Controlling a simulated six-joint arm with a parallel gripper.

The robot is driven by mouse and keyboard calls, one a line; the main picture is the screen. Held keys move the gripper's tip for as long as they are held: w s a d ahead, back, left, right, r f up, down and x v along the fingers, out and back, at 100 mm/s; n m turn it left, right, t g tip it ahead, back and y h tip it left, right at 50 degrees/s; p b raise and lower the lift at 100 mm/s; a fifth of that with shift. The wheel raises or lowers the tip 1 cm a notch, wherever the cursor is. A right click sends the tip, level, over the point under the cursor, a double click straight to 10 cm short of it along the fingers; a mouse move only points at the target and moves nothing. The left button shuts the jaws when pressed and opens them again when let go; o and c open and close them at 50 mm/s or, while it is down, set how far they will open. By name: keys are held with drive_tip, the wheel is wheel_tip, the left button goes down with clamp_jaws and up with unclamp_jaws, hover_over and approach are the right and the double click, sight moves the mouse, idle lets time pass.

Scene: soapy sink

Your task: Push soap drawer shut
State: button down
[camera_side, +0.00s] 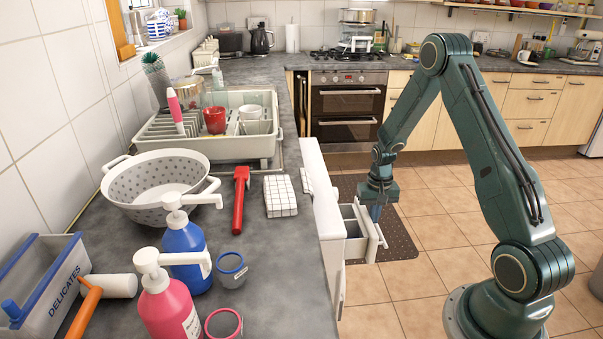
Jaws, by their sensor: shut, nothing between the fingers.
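The soap drawer (355,233) is a small light grey drawer standing out from the white front below the worktop. It is partly open, and its inside shows. My gripper (375,213) points down at the drawer's outer end, close to its front panel (372,232). The fingers are shut with nothing held. I cannot tell whether they touch the panel. Part of the drawer front is hidden behind the fingers.
On the worktop (262,290) stand a blue pump bottle (186,250), a pink pump bottle (168,305), a white colander (155,180) and a dish rack (262,150). A dark mat (400,240) lies on the tiled floor. The floor right of the drawer is clear up to my base.

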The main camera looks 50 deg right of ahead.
sight(354, 220)
drive_tip(key=shift+w+a, duration=2.9)
drive_tip(key=shift+s+d, duration=0.7)
drive_tip(key=shift+s, duration=0.05)
drive_tip(key=shift+r, duration=0.15)
drive_tip(key=shift+s+d+r, duration=0.25)
drive_tip(key=shift+r, duration=1.05)
drive_tip(key=shift+s+d+r, duration=0.2)
drive_tip(key=shift+d+r, duration=0.05)
drive_tip(key=shift+r, duration=1)
drive_tip(key=shift+s+d+r, duration=0.25)
drive_tip(key=shift+r, duration=1.05)
